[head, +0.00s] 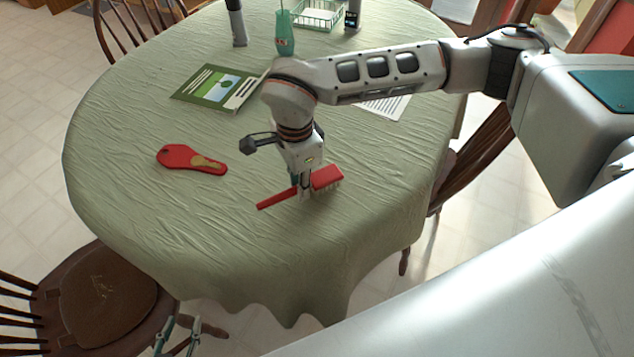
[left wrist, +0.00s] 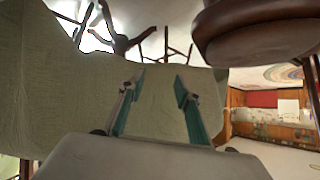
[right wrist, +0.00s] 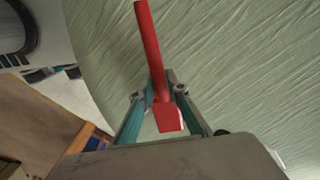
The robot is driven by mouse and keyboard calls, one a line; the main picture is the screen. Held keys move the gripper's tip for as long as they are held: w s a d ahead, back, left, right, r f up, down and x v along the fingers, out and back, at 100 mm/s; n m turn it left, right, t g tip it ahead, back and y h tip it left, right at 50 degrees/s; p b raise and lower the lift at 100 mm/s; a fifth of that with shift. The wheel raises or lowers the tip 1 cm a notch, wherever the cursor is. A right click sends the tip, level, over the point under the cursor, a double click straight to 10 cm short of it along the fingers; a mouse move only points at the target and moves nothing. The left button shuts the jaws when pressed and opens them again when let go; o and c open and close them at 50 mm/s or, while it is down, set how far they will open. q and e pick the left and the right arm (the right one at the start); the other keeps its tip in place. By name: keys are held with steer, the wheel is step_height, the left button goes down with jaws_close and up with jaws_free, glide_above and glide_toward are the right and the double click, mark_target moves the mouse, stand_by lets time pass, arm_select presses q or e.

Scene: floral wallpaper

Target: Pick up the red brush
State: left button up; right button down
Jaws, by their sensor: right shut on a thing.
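The red brush (head: 326,177) is at the front of the table, with its handle pointing to the lower left and pale bristles under its head. My right gripper (head: 303,188) reaches down over it and is shut on it near where handle and head join. In the right wrist view the brush (right wrist: 150,45) runs between the fingers of the right gripper (right wrist: 163,92). I cannot tell whether the bristles still touch the cloth. My left gripper (head: 180,325) is low beside the table's front edge. The left wrist view shows the left gripper (left wrist: 157,80) open and empty.
A red flat object with a tan patch (head: 190,159) lies left of the brush on the green-clothed table (head: 130,205). Behind are a green booklet (head: 212,86), a paper (head: 388,106), a teal bottle (head: 284,38) and a wire basket (head: 319,15). A chair (head: 95,295) stands front left.

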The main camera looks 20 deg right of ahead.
step_height(320, 180, up, 20)
steer(key=p, duration=0.1)
steer(key=shift+p, duration=0.35)
stand_by(0.6)
